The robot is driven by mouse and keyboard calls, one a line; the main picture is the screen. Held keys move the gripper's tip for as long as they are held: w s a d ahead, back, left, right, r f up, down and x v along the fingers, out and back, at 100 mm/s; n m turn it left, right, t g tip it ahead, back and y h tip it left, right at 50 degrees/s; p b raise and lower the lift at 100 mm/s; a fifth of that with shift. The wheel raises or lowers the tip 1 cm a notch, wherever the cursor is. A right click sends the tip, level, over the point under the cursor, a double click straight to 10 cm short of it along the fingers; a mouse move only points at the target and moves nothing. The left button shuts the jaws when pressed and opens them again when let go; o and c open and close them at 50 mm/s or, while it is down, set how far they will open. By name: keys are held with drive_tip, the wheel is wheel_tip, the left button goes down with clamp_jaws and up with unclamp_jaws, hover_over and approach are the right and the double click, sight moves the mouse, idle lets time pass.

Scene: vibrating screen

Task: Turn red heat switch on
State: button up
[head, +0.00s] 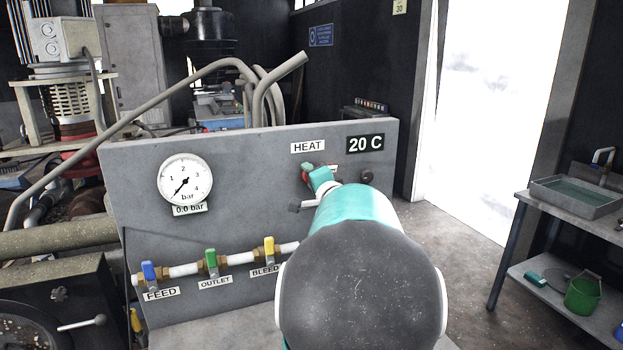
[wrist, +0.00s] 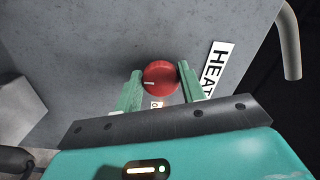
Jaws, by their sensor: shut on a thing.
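The red heat switch (wrist: 160,77) is a round knob with a white mark pointing left in the wrist view, away from the HEAT label (wrist: 217,70). My gripper (wrist: 158,82) has its two green fingers on either side of the knob and is shut on it. The display (head: 365,142) reads 20 C. A small label beside the knob is mostly hidden.
The grey panel (head: 240,220) also carries a pressure gauge (head: 185,181) and blue, green and yellow valves in a row. A dark round knob (head: 367,177) sits right of the switch. A bent hose rises behind the panel. A shelf table (head: 575,215) stands far right.

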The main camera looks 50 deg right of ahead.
idle(0.4)
drive_tip(key=o, duration=1)
drive_tip(key=shift+s, duration=0.15)
drive_tip(key=v, duration=1.3)
drive_tip(key=shift+s+a+f, duration=0.1)
drive_tip(key=shift+s+a, duration=0.1)
drive_tip(key=shift+s, duration=0.05)
